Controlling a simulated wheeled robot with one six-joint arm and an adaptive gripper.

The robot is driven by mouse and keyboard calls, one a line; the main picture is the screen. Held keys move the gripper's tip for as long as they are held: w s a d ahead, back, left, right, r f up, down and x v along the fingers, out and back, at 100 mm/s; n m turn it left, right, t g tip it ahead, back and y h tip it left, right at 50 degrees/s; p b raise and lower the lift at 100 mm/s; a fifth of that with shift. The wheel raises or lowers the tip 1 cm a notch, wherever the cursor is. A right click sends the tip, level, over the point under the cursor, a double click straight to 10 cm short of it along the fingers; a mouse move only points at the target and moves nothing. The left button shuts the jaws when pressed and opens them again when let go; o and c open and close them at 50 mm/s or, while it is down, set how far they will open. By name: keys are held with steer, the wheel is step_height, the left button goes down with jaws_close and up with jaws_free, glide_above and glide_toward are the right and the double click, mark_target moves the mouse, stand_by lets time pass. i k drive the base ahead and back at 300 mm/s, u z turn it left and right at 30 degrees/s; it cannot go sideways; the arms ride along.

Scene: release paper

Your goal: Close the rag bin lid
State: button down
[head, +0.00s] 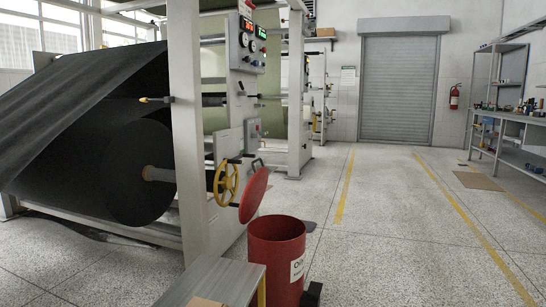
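The rag bin (262,250) is a red cylinder with a white label, standing upright on the floor at the lower middle of the head view. Its dark inside shows through the open top. The red round lid (254,196) stands raised and tilted above the bin's left rear rim, so the bin is open. The lid's hinge is not clear. My gripper is not in view.
A grey bench top (222,283) stands close in front of the bin at left. The machine with a black roll (135,170) and a yellow handwheel (226,184) is behind it. The floor right of the bin (400,240) is clear. A workbench (510,115) is far right.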

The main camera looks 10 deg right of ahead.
mark_target(251, 197)
steer(key=z, duration=0.55)
steer(key=i, duration=1.4)
steer(key=u, duration=0.25)
